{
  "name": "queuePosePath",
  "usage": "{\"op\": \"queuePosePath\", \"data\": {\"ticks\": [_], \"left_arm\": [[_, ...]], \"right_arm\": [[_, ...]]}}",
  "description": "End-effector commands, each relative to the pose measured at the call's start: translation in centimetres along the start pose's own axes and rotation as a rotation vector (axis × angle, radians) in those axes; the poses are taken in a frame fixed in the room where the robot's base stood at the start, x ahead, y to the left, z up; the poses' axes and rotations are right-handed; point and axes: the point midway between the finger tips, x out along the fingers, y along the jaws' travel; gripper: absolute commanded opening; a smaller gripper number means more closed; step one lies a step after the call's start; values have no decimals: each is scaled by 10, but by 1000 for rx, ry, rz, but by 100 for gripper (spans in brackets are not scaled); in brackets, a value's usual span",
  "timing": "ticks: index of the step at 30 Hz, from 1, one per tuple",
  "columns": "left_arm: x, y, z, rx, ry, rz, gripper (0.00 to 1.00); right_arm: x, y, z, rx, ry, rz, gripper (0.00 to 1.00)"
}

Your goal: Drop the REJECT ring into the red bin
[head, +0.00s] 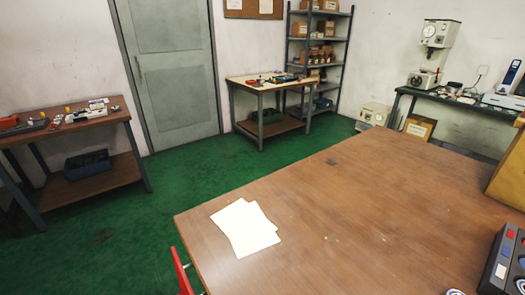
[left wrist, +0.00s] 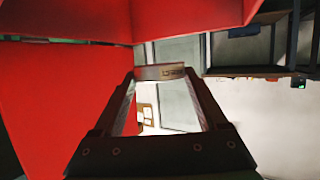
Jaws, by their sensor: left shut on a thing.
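The ring sits between the fingertips, seen edge-on, with a small tan label whose print is too small to read surely. Large red walls, which look like the red bin (left wrist: 60,95), fill the left and top of that view close to the ring. I cannot tell whether the ring is over the bin's opening. In the head view only a thin red edge (head: 181,272) shows at the wooden table's near left edge. Neither gripper shows in the head view.
The wooden table (head: 340,215) is mostly bare, with white papers (head: 245,227) near its left edge. A dark tray with coloured round parts (head: 508,265) stands at the right edge. Side benches, a shelf rack and a door are further back.

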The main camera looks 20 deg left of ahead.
Motion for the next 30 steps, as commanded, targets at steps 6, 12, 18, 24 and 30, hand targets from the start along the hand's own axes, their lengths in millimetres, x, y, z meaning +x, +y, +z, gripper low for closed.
{"op": "queuePosePath", "data": {"ticks": [6, 12, 18, 24, 30], "left_arm": [[0, 0, -1, 0, 1, 0, 100], [-1, 0, 0, 0, -1, 0, 100], [-22, 0, 0, -1, -2, -1, 100], [-70, 0, 3, -1, -3, -2, 100], [-106, -1, 3, 0, -1, -2, 100]], "right_arm": [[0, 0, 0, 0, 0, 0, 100], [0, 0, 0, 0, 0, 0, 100], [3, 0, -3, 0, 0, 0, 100], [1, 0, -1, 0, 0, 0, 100], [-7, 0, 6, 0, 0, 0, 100]]}}
